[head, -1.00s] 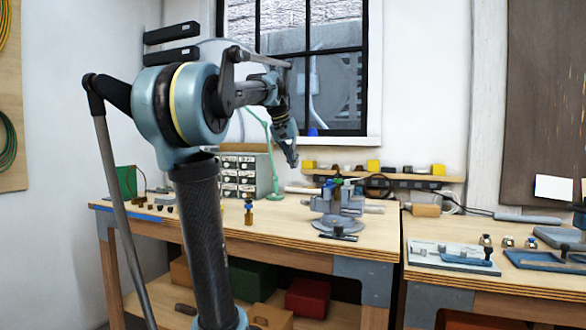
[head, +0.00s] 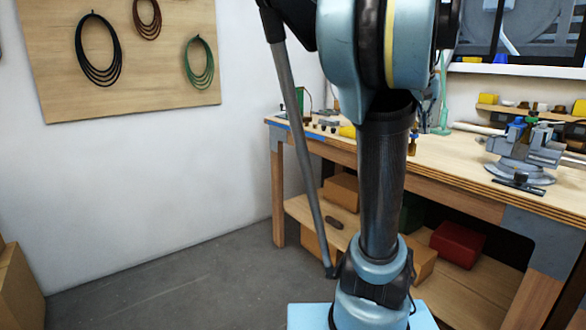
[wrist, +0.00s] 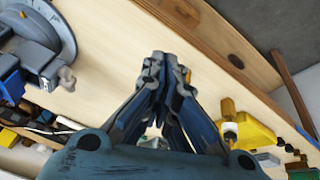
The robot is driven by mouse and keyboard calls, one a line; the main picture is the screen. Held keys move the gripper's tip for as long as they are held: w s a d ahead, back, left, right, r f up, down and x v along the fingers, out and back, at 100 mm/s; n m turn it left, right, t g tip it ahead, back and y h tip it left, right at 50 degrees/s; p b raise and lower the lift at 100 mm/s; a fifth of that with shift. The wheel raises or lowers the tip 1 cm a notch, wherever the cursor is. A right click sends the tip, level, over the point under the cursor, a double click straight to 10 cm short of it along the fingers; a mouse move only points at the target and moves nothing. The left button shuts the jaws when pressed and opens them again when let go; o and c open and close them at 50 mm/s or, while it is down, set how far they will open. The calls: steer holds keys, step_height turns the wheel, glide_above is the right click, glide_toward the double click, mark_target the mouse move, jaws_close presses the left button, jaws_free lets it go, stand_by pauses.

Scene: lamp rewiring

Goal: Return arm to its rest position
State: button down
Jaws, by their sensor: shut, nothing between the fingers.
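My gripper (wrist: 165,62) shows in the wrist view with its two fingers together and nothing between them. It is over the wooden workbench, near the bench edge in that view. In the head view my arm stands in front of the bench (head: 470,175), and its upper part is cut off by the top of the picture. The gripper itself is mostly or wholly hidden behind the arm there.
A grey vise (head: 525,150) stands on the bench at right; its round base (wrist: 40,35) shows upper left in the wrist view. A yellow object (wrist: 245,130) lies right of the gripper. Boxes, one a red box (head: 458,243), sit below. The floor (head: 170,285) at left is clear.

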steer(key=s+a+f+n+y, duration=0.1)
steer(key=s+a+f, duration=0.4)
steer(key=f, duration=0.5)
steer(key=s+a+f+n+y, duration=0.1)
steer(key=s+a+f+n, duration=0.2)
steer(key=s+a+f, duration=0.3)
steer(key=s+a+f+n+y, duration=0.1)
steer(key=s+a+f, duration=0.5)
steer(key=a+f, duration=0.6)
step_height(320, 180, down, 3)
steer(key=shift+s+r+n, duration=0.1)
steer(key=shift+s+n, duration=0.05)
steer(key=shift+n, duration=0.65)
steer(key=shift+w+f, duration=0.2)
steer(key=shift+w, duration=0.3)
